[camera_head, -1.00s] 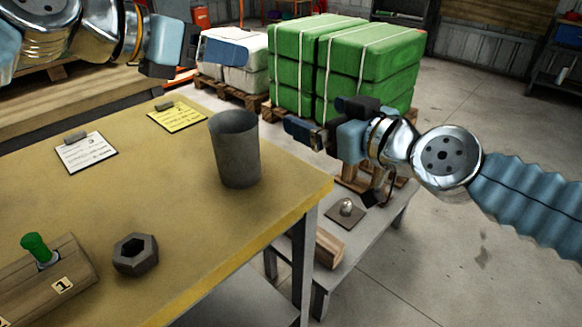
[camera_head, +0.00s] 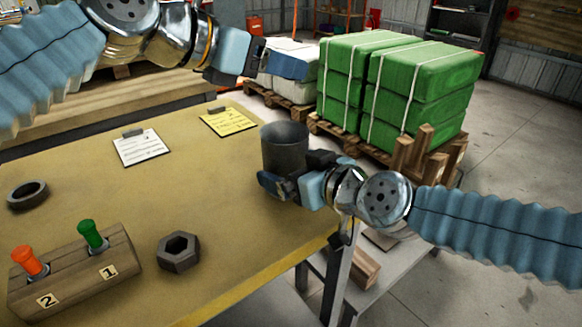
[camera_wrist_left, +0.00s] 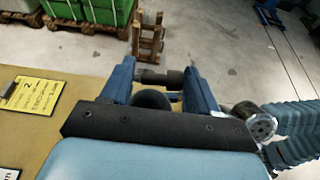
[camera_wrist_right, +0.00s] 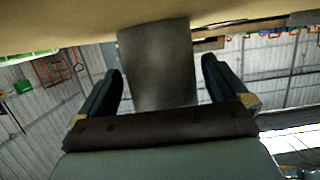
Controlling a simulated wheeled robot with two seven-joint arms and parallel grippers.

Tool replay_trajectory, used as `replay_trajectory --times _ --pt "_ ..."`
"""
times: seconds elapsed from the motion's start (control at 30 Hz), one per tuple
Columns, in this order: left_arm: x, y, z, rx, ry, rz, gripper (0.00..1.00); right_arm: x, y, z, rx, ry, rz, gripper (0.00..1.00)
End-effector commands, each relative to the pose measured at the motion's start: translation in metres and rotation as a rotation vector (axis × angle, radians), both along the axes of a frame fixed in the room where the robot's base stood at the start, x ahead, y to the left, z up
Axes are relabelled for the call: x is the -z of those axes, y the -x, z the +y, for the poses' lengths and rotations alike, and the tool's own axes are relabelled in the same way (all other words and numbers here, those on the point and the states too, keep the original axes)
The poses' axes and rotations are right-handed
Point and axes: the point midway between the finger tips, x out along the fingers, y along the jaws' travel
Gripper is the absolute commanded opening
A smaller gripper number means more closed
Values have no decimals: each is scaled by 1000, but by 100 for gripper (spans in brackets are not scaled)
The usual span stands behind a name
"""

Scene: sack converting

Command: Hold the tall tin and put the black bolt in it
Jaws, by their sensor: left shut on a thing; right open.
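The tall tin (camera_head: 284,148) is a dark grey open cylinder standing upright near the table's far right edge. My right gripper (camera_head: 290,180) is open, with its fingers on either side of the tin. In the right wrist view the tin (camera_wrist_right: 158,65) stands between the spread fingers, with gaps on both sides. My left gripper (camera_head: 262,66) is above and behind the tin in the head view. In the left wrist view it is shut on the black bolt (camera_wrist_left: 160,78), which lies crosswise between its fingers. A dark round shape below the bolt is partly hidden by my gripper.
On the table (camera_head: 120,205) are a large hex nut (camera_head: 178,252), a dark ring (camera_head: 27,194), a wooden block (camera_head: 75,270) with green and orange levers, a white clipboard (camera_head: 141,148) and a yellow clipboard (camera_head: 229,122).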

Motion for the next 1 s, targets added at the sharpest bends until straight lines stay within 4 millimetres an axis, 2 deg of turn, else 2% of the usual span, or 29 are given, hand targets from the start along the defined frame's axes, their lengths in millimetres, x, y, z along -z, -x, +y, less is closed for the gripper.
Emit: replay_trajectory --times 0.13,0.4,0.47,0.7,1.0 --pt "0 0 0 0 0 0 29 3 -7 6 -1 2 -1 100" --pt "0 0 0 0 0 0 29 3 -9 6 1 0 -2 100" --pt "0 0 0 0 0 0 29 3 -9 6 1 0 -2 92" --pt "0 0 0 0 0 0 29 3 -9 6 1 0 -2 56" --pt "0 -4 3 -1 0 0 29 3 -8 6 1 0 -2 55"
